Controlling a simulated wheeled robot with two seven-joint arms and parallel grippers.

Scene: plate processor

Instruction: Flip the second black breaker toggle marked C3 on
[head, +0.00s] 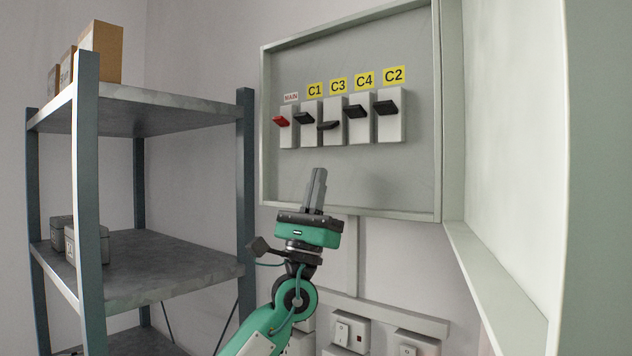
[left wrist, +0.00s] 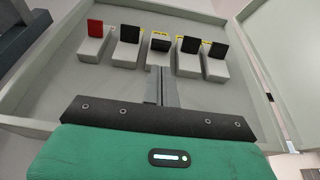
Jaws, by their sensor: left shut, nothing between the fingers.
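The C3 breaker toggle (head: 328,126) is black and sits lower on its grey block than its neighbours, under the yellow C3 label (head: 338,86). It is the second black one, between the C1 toggle (head: 304,118) and the C4 toggle (head: 355,111). The C2 toggle (head: 386,107) and the red MAIN toggle (head: 281,121) are at the row's ends. My left gripper (head: 318,172) is shut and empty, pointing up below the row, apart from C3 in the head view. In the left wrist view its fingers (left wrist: 160,72) line up beneath the C3 toggle (left wrist: 160,45). My right gripper is not seen.
The grey breaker panel (head: 420,180) has a raised frame, with its open door (head: 510,120) on the right. A metal shelf (head: 150,270) with boxes stands to the left. White switches (head: 350,333) are on the wall below. The panel's area under the breakers is bare.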

